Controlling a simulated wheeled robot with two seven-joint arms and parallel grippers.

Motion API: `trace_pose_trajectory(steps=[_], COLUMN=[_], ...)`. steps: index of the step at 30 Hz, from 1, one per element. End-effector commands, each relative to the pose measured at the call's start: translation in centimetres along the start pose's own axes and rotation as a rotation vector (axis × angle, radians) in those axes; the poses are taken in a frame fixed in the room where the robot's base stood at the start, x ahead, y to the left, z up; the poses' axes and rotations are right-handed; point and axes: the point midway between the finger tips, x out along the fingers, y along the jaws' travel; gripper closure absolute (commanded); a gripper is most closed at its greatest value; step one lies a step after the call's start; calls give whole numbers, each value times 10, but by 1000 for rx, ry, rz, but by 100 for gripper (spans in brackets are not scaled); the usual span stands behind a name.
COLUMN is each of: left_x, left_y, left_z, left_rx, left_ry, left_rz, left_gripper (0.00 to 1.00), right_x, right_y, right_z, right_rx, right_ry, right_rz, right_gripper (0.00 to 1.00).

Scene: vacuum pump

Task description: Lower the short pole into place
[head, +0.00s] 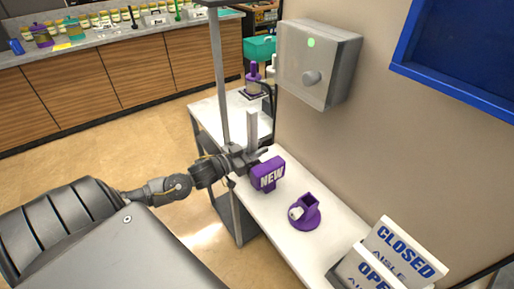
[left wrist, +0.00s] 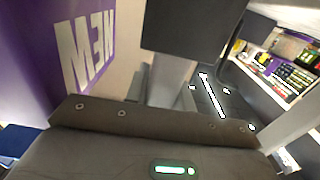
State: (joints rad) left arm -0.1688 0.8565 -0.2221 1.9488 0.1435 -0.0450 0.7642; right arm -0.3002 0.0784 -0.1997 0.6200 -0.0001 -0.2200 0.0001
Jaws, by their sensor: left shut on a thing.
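The short pole (head: 252,131) is a grey, square, upright bar. My left gripper (head: 245,160) is shut on it above the white table, and the pole rises above the fingers. A grey upright, likely the same pole, shows in the left wrist view (left wrist: 170,82) beneath a dark block. A purple base (head: 305,214) with a square socket and a white knob stands on the table, to the right of the gripper and apart from it. The pole's lower end is hidden behind the gripper and a purple NEW sign. My right gripper is not in view.
The purple NEW sign (head: 268,174) is close beside the left gripper. A tall grey post (head: 220,85) rises just left of the pole. A grey wall box (head: 318,62) hangs behind. CLOSED and OPEN signs (head: 405,250) stand at the table's near end.

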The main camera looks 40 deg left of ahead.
Motion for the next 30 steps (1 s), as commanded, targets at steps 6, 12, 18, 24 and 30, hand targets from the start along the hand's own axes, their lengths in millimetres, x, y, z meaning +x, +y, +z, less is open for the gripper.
trace_pose_trajectory(steps=[6,12,18,24,30], left_x=[0,0,0,0,0], left_y=[0,0,0,0,0], left_z=[2,2,2,2,1], left_rx=[0,0,0,0,0], left_ry=[1,0,0,0,-1], left_rz=[0,0,0,0,0], left_gripper=[100,100,61,50,50], right_x=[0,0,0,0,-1], right_y=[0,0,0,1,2], right_z=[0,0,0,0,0], right_rx=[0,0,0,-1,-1], right_ry=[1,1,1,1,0], right_rz=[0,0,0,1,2], right_gripper=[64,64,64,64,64])
